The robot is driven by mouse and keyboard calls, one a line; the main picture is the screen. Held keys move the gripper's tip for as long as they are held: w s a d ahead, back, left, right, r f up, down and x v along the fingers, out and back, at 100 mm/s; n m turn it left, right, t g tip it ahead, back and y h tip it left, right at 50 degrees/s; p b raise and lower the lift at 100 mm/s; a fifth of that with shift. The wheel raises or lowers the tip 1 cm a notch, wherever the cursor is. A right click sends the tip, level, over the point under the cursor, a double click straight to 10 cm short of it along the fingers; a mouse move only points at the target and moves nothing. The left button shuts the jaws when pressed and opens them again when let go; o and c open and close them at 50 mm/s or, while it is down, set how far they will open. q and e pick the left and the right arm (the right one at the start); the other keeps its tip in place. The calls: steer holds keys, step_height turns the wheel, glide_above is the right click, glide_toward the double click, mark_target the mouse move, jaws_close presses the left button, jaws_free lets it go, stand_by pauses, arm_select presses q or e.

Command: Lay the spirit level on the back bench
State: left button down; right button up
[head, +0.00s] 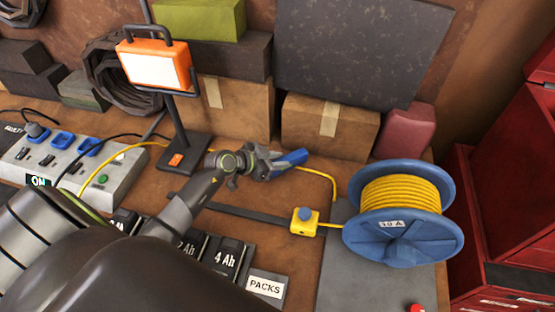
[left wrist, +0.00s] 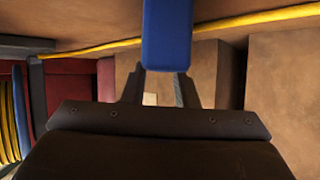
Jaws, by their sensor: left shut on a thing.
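My left gripper (head: 268,164) is above the back bench (head: 235,143), in front of the cardboard boxes. It is shut on a blue bar-shaped thing, which I take to be the spirit level (head: 290,158). In the left wrist view the blue spirit level (left wrist: 167,35) sits between the two fingertips and runs out of the top of the picture. No vial shows on it. I cannot tell whether it touches the bench. My right gripper is not in view.
A work lamp (head: 153,65) and power strip (head: 75,165) stand left. A cable reel (head: 398,235) and yellow box (head: 303,222) stand right, with yellow cable across the bench. Cardboard boxes (head: 345,142) line the back. Battery packs (head: 225,258) lie at the front. A red cabinet (head: 510,200) is far right.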

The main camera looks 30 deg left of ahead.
arm_select(q)
steer(key=c, duration=1.1)
jaws_free()
steer(key=v, duration=1.2)
steer(key=shift+r, duration=0.1)
